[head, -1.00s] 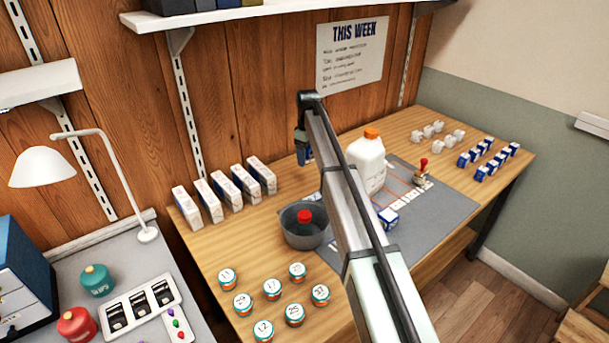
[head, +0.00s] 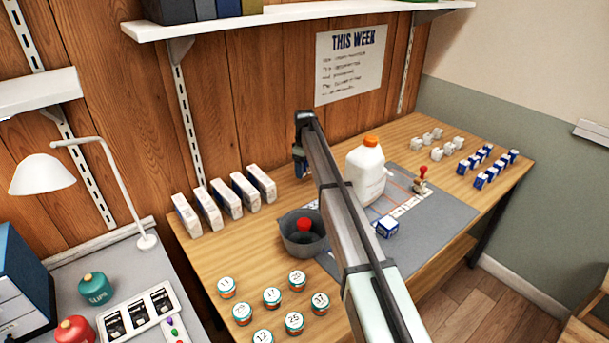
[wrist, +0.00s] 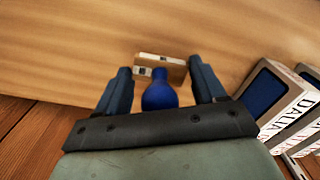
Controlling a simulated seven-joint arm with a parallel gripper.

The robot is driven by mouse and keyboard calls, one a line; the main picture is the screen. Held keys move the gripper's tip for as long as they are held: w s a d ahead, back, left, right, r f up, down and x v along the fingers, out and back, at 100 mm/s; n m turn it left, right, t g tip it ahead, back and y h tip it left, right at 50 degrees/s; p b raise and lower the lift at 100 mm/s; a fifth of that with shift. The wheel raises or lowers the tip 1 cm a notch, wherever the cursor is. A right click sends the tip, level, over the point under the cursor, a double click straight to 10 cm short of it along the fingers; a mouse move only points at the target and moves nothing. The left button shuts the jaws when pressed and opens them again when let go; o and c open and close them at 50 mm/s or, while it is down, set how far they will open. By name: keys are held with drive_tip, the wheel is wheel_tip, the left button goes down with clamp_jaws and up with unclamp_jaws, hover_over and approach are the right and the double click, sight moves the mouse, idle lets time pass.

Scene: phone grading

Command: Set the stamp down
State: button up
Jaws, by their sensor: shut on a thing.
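My gripper (wrist: 162,90) is shut on the blue handle of a stamp (wrist: 160,96). The handle sits between the two dark fingers, and the stamp's pale flat base (wrist: 168,66) shows beyond the fingertips against the wooden table. In the head view my gripper (head: 300,160) is at the far side of the table near the panelled wall, mostly hidden by my arm. Whether the stamp touches the table is hard to tell. A second stamp with a red handle (head: 422,180) stands on the grey mat (head: 440,214) at the right.
A row of upright white boxes (head: 228,196) is left of my gripper; boxes also show in the wrist view (wrist: 285,105). A grey pot (head: 300,238), a white jug (head: 362,178) with orange cap and a blue-white box (head: 387,228) stand nearby. Numbered jars (head: 271,298) fill the front.

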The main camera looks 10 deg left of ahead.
drive_tip(key=shift+f, duration=1.55)
drive_tip(key=shift+f, duration=0.15)
drive_tip(key=o, duration=1)
wheel_tip(320, 180, up, 12)
drive_tip(key=shift+r, duration=0.15)
